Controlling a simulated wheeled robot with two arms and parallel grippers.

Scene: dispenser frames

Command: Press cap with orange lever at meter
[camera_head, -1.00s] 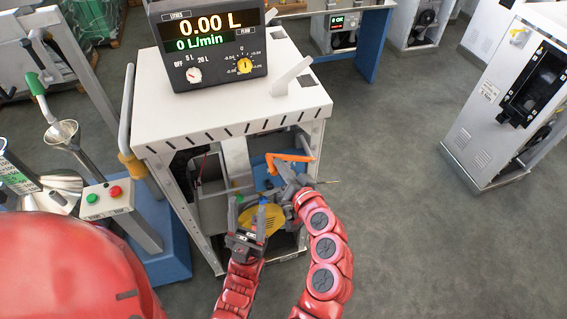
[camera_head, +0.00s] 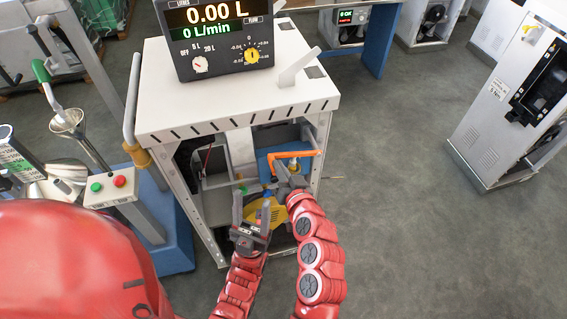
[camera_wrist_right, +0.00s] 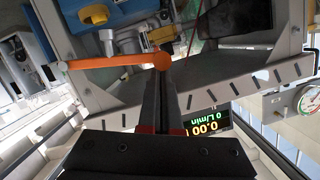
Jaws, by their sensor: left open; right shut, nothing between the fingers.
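The meter (camera_head: 215,40) is a dark box on the white cart, reading 0.00 L and 0 L/min. It also shows upside down in the right wrist view (camera_wrist_right: 207,121). The orange lever (camera_head: 296,154) is in the cart's open bay below the top. In the right wrist view, the lever (camera_wrist_right: 110,63) runs sideways to a round end. My right gripper (camera_head: 284,168) is shut and empty, its tips at that round end; contact is unclear. My left gripper (camera_head: 254,196) is open and empty, lower, before a yellow part (camera_head: 262,214). I cannot make out the cap clearly.
The white cart top (camera_head: 235,105) overhangs the bay, with a white bracket (camera_head: 298,68) on it. A button box (camera_head: 109,190) with green and red buttons and a metal funnel (camera_head: 68,122) stand left. Open floor lies right, before a white machine (camera_head: 480,140).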

